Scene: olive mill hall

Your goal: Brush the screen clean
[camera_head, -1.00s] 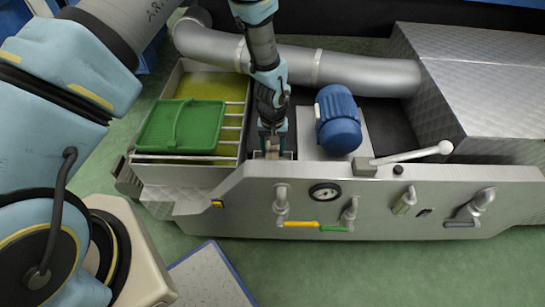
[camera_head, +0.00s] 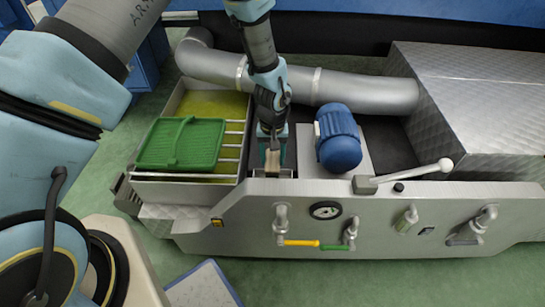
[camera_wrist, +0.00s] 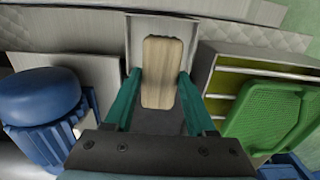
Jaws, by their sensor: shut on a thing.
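My gripper (camera_head: 272,146) has teal fingers and is shut on a pale wooden block, probably the brush's back (camera_head: 272,163). In the wrist view the gripper (camera_wrist: 161,80) has the wooden block (camera_wrist: 162,65) between its fingers. The block is at a narrow metal pocket (camera_wrist: 157,23) behind the front panel; I cannot tell whether it is still inside. Bristles are hidden. The screen is not clearly identifiable; a green ribbed tray (camera_head: 182,143), possibly it, lies left of my gripper across the bars of a metal bin. It also shows in the wrist view (camera_wrist: 268,122).
A blue motor (camera_head: 338,138) stands close right of my gripper. A thick grey pipe (camera_head: 330,88) runs behind it. The front panel (camera_head: 375,220) carries a gauge (camera_head: 325,210), valves and a lever (camera_head: 415,171). The metal bin (camera_head: 185,192) holds yellow-green matter.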

